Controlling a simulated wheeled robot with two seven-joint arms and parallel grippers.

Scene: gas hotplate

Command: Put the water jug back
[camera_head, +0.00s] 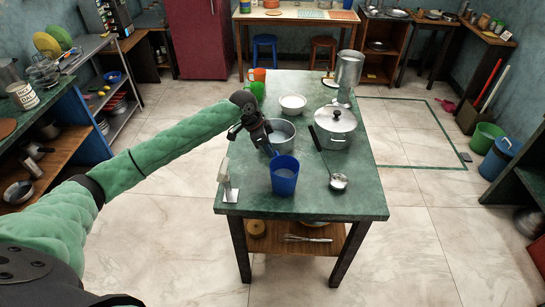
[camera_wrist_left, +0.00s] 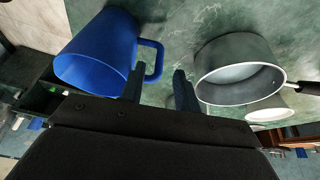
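The blue jug (camera_head: 285,181) stands upright near the front edge of the green-topped table (camera_head: 350,207). In the left wrist view the jug (camera_wrist_left: 98,52) is at upper left, its handle (camera_wrist_left: 152,58) pointing toward the fingers. My left gripper (camera_head: 268,148) is low over the table, just behind the jug. In the left wrist view its two fingers (camera_wrist_left: 159,88) are apart, with the handle's end at or between their tips; I cannot tell whether they touch it. My right gripper is not in view.
A grey saucepan (camera_head: 281,134) stands close behind the jug; it also shows in the left wrist view (camera_wrist_left: 240,72). A lidded pot (camera_head: 336,130), a ladle (camera_head: 338,181), a white bowl (camera_head: 293,104) and a tall metal container (camera_head: 349,70) share the table. The front right corner is clear.

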